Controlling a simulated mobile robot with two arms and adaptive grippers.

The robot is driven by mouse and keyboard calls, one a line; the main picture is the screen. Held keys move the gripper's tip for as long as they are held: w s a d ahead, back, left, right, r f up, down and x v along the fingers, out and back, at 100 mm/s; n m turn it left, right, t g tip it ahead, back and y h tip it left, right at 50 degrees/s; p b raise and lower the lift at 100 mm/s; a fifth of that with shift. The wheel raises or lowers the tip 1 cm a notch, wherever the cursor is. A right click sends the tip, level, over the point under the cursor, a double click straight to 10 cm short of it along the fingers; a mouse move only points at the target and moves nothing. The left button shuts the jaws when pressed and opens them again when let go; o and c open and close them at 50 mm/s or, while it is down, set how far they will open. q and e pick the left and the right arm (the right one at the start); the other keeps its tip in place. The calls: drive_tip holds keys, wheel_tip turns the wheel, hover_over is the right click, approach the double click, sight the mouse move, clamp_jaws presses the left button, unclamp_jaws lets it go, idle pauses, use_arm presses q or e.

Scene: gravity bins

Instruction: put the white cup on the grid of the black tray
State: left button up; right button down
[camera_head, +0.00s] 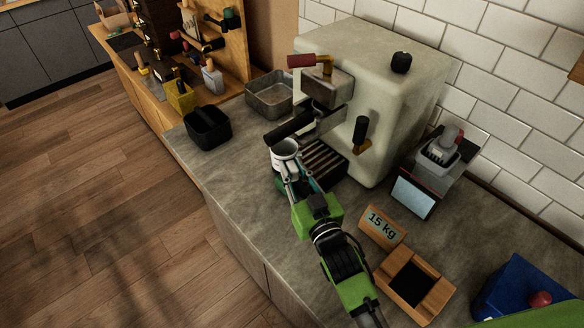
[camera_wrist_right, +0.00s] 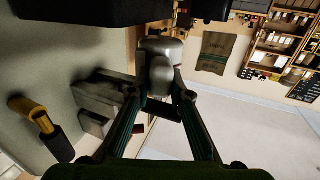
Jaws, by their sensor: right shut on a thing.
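The white cup (camera_head: 286,147) is at the front left of the coffee machine, close under a black handle (camera_head: 289,127). My right gripper (camera_head: 289,168) is shut on the cup, reaching in from the front. In the right wrist view the cup (camera_wrist_right: 161,62) sits between the two fingers of the gripper (camera_wrist_right: 160,92). The black tray (camera_head: 325,165) with its slatted grid lies at the machine's foot, just right of the cup and partly hidden by my gripper. I cannot tell how high the cup is above it. My left gripper is not in view.
The cream coffee machine (camera_head: 390,80) stands behind the tray, with a black-handled lever (camera_head: 360,130) at its front. A metal pan (camera_head: 270,94) and a black bin (camera_head: 207,127) are left. A grinder (camera_head: 440,150), a wooden box (camera_head: 414,282) and a blue box (camera_head: 520,285) are right.

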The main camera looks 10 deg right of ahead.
drive_tip(key=w+d, duration=0.2)
drive_tip(key=d, duration=0.1)
drive_tip(key=shift+w+d, duration=0.15)
drive_tip(key=shift+w, duration=0.15)
hover_over(323, 163)
drive_tip(key=shift+w+f, duration=0.1)
drive_tip(key=shift+w, duration=0.05)
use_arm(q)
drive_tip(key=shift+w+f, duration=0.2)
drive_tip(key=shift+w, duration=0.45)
use_arm(e)
drive_tip(key=shift+f, duration=0.6)
use_arm(q)
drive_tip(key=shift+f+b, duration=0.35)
drive_tip(key=shift+b, duration=0.25)
use_arm(e)
drive_tip(key=shift+f, duration=0.5)
drive_tip(key=c, duration=1.8)
unclamp_jaws()
